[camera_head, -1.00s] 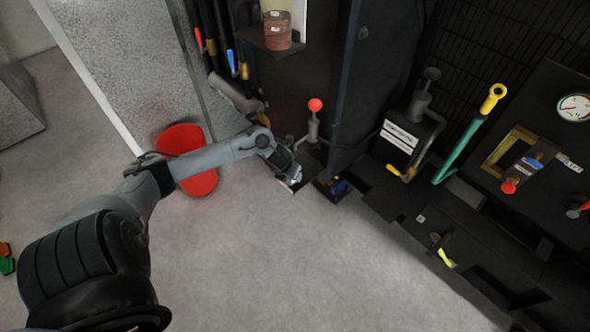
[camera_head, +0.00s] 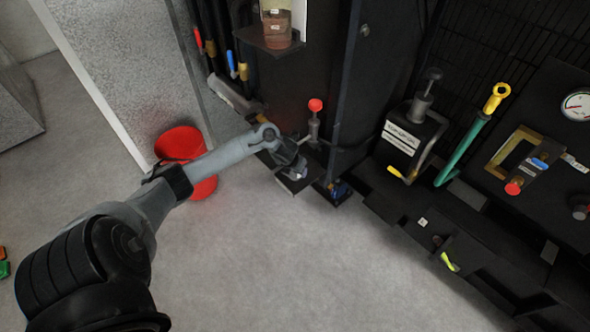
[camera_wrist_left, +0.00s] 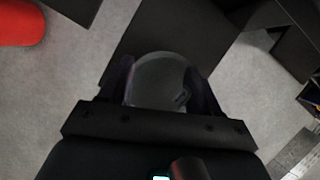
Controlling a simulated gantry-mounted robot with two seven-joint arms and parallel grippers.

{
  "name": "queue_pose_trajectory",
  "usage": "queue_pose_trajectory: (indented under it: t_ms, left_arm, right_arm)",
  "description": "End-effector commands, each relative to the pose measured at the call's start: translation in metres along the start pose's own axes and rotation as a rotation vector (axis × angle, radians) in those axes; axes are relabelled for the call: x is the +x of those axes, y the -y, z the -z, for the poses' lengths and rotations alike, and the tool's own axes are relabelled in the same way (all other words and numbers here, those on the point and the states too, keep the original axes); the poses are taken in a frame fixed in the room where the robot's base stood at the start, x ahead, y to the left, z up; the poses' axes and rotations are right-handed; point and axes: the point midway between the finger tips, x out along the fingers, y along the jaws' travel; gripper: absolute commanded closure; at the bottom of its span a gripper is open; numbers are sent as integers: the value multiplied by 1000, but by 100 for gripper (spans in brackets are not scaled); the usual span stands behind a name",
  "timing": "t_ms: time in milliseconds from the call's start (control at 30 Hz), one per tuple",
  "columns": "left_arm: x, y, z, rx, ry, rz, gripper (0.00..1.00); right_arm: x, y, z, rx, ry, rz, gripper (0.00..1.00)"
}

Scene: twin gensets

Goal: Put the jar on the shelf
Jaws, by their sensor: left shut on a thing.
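My left gripper (camera_head: 297,172) is beside the dark cabinet, above a small dark ledge or block. In the left wrist view the left gripper (camera_wrist_left: 165,85) is shut on a round, clear jar (camera_wrist_left: 158,72), seen from above between the two fingers. In the head view the jar is mostly hidden by the gripper. A dark shelf (camera_head: 262,45) juts out at the top, with reddish-brown containers (camera_head: 277,28) standing on it. My right gripper is not in view.
A red bucket (camera_head: 180,142) stands on the floor beside my left arm. A red-knobbed lever (camera_head: 314,112) is close to the gripper. A black box with white labels (camera_head: 402,138) and a green-and-yellow handle (camera_head: 470,140) are at right. The central floor is clear.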

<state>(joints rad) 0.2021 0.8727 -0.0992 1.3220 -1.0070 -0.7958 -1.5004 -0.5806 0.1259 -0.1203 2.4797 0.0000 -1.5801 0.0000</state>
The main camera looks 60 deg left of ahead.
Motion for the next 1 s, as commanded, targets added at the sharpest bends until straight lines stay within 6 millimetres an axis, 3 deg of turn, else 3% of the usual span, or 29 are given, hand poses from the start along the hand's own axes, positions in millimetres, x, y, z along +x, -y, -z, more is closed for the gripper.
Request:
queue_pose_trajectory:
  t_ms: [133, 167, 300, 667, 867, 1000]
  left_arm:
    - [5, 0, 2, 1, 0, -1, 66]
    - [3, 0, 2, 1, 0, -1, 33]
    - [3, 0, 2, 1, 0, -1, 12]
    - [0, 0, 0, 0, 0, 1, 12]
    - [-24, -1, -2, 4, 1, -1, 12]
    - [-50, -1, -3, 4, 2, -1, 12]
  right_arm:
    - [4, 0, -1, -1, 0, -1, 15]
    - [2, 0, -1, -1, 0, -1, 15]
    - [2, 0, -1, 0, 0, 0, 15]
    - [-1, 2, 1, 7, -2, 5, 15]
    - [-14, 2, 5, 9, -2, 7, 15]
    - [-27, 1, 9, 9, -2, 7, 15]
